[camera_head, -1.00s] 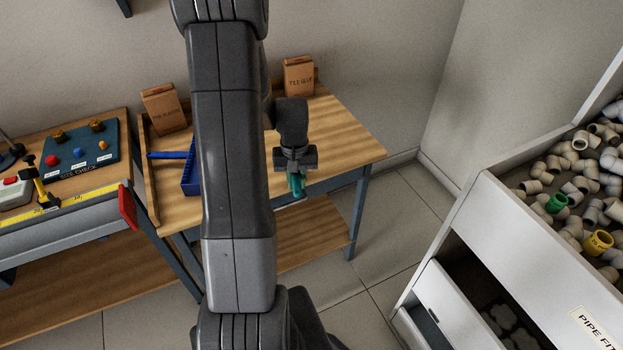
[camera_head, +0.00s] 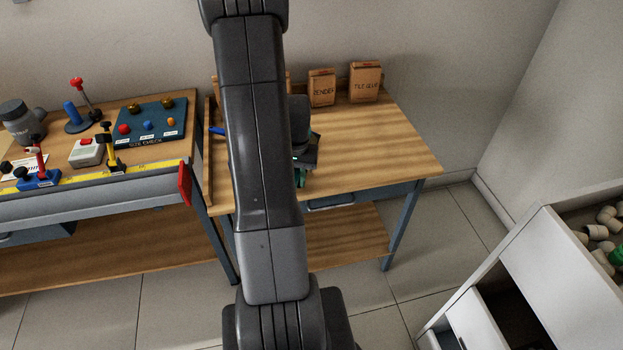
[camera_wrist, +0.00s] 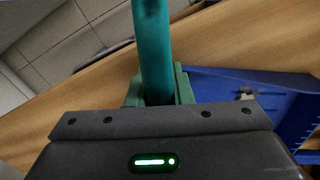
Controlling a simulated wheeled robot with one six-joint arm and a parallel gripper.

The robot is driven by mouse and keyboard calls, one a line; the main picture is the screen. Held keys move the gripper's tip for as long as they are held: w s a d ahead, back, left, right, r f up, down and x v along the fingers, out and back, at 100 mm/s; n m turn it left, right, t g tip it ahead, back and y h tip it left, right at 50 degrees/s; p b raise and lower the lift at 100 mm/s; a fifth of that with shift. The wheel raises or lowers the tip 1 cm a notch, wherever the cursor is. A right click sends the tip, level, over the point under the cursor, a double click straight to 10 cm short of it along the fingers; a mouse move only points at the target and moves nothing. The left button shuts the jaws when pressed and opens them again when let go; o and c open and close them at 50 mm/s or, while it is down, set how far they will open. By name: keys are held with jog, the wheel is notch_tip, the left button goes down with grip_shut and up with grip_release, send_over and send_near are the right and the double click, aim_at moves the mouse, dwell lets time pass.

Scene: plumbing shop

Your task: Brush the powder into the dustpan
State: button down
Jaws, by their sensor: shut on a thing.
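My gripper (camera_wrist: 158,92) is shut around a teal round handle in the wrist view; I take it as the brush (camera_wrist: 152,45). Its bristles are out of sight. The blue dustpan (camera_wrist: 225,82) lies on the wooden bench just right of the gripper in the wrist view, with a small greyish bit on it. In the head view only the dustpan's blue handle (camera_head: 216,130) shows, left of my arm. There my gripper (camera_head: 302,172) is over the bench near its front edge, partly hidden by my arm. I cannot make out the powder.
Bags marked render (camera_head: 321,88) and tile glue (camera_head: 365,82) stand at the back of the bench (camera_head: 385,135). The bench's right part is clear. A second bench with a size-check board (camera_head: 150,125) and yellow ruler adjoins left. A white pipe-fittings cabinet (camera_head: 560,260) stands right.

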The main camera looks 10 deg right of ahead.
jog(key=a, duration=0.1)
jog(key=w+a, duration=0.1)
jog(key=a, duration=0.3)
jog(key=shift+w+a+r, duration=0.25)
jog(key=shift+w+r, duration=0.05)
jog(key=shift+w, duration=0.1)
jog(key=r+p, duration=0.4)
jog(key=r, duration=0.1)
jog(key=shift+d, duration=0.2)
jog(key=d+r, duration=0.1)
jog(key=s+d+p, duration=0.1)
jog(key=d, duration=0.1)
jog(key=d+r, duration=0.1)
jog(key=shift+s+d+r, duration=0.2)
jog(key=shift+s+r, duration=0.05)
jog(key=shift+r, duration=0.05)
jog(key=shift+s+d+r+p, duration=0.2)
jog(key=shift+d+r+p, duration=0.15)
jog(key=shift+d, duration=0.25)
